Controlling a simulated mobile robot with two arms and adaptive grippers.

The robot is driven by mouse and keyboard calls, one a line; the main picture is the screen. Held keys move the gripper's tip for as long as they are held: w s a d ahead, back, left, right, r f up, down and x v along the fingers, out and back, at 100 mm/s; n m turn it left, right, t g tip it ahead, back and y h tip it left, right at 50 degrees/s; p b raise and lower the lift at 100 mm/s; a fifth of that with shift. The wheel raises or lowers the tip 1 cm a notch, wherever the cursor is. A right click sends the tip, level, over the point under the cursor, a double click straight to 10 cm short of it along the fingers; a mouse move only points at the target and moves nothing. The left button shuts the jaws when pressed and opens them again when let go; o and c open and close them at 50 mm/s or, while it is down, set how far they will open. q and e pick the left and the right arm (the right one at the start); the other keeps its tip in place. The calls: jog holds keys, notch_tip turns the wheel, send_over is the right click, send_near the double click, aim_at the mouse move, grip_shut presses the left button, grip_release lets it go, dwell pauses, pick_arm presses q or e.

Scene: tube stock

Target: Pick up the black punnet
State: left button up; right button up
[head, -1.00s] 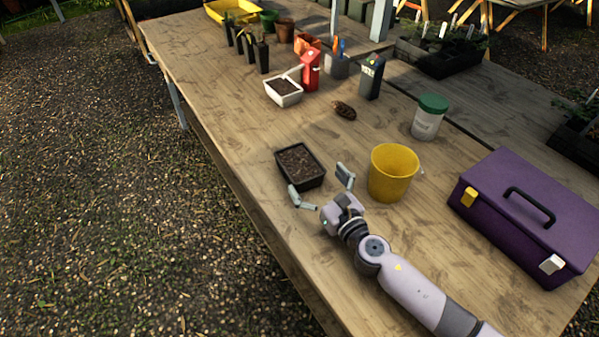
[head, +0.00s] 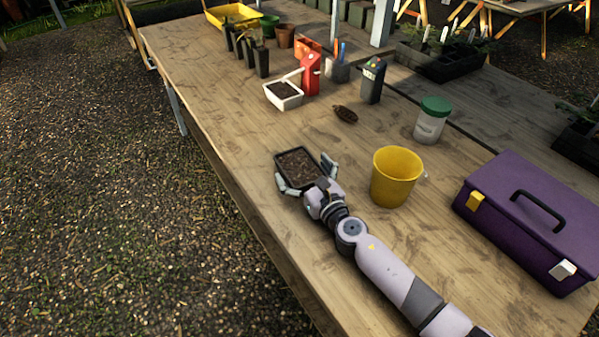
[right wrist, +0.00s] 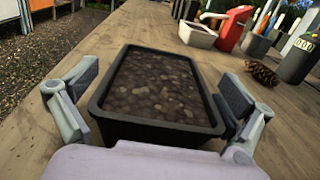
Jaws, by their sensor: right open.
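The black punnet (head: 298,168), filled with brown soil or pebbles, sits upright on the wooden table near its left edge. It also fills the middle of the right wrist view (right wrist: 155,128). My right gripper (head: 303,178) is open, with one finger on each side of the punnet. In the right wrist view the gripper (right wrist: 160,108) has its left finger beside the near left wall and its right finger close to the right wall. Whether either pad touches the punnet I cannot tell. My left gripper is not in view.
A yellow bucket (head: 395,178) stands right of my right arm, with a purple toolbox (head: 530,215) beyond it. A pine cone (head: 345,114), white tray (head: 284,97), red carton (head: 310,75) and green-lidded jar (head: 431,121) stand farther back. Table behind the punnet is clear.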

jog(key=shift+c, duration=0.4)
jog(key=c, duration=1.3)
